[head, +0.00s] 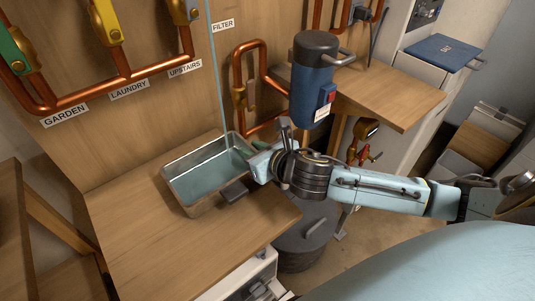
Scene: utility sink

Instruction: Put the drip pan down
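The drip pan (192,208) is a shallow rectangular metal tray with a bluish inside. It sits at the back of a wooden counter, close to the wall panel, and looks level. My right gripper (240,178) is at the pan's right end, with a dark finger part beside the pan's front right corner. The wrist hides part of that end, so I cannot tell whether the fingers are closed on the rim. My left gripper is not in view.
The wooden counter (150,250) is clear in front of the pan. A blue filter housing (312,85) hangs behind my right wrist, near copper pipes (245,60). A dark lidded bin (305,240) stands below the counter's right edge.

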